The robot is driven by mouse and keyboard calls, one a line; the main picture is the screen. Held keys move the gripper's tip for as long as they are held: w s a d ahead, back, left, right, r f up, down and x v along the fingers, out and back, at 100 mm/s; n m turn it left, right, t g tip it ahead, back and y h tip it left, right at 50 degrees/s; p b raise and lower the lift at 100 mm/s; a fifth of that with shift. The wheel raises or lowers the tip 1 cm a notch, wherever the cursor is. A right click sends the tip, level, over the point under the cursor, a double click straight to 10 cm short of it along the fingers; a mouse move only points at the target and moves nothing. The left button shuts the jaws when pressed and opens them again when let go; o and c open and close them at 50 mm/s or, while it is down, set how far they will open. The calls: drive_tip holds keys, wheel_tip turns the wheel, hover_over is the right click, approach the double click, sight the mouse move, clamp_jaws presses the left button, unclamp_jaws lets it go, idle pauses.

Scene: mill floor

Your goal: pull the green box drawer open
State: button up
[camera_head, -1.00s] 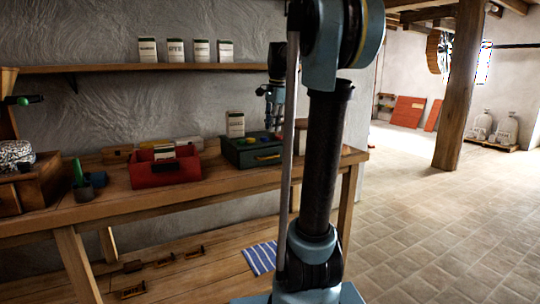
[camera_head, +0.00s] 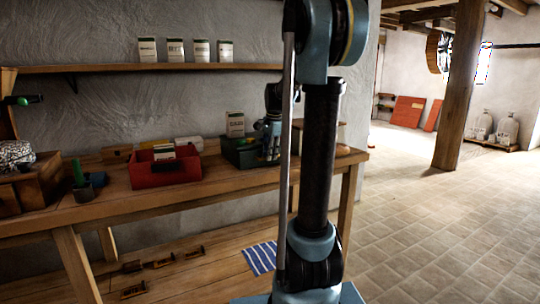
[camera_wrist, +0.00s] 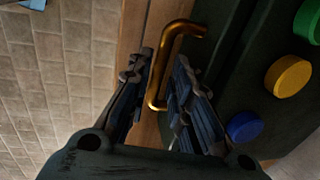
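The green box (camera_head: 237,154) stands on the workbench, partly hidden behind my gripper in the head view. In the wrist view its dark green surface (camera_wrist: 235,50) fills the right side, with green, yellow and blue round pieces on it. A brass handle (camera_wrist: 160,78) sticks out from the box front. My gripper (camera_wrist: 163,62) is open, with one finger on each side of the handle's outer bar and gaps showing. In the head view my gripper (camera_head: 270,152) hangs at the box front. The head view does not show the handle, and the drawer's front is mostly covered.
A red box (camera_head: 165,173) with cards stands left of the green box on the workbench (camera_head: 225,182). A white packet (camera_head: 235,124) stands at the green box's back. Several packets stand on the wall shelf (camera_head: 120,68) above. Stone floor (camera_head: 430,220) is open to the right.

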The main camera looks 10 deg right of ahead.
drive_tip(key=shift+c, duration=0.6)
clamp_jaws()
drive_tip(key=s+d, duration=0.4)
drive_tip(key=s, duration=0.8)
drive_tip(key=shift+s, duration=0.35)
drive_tip(key=shift+d, duration=0.1)
drive_tip(key=shift+o, duration=0.6)
unclamp_jaws()
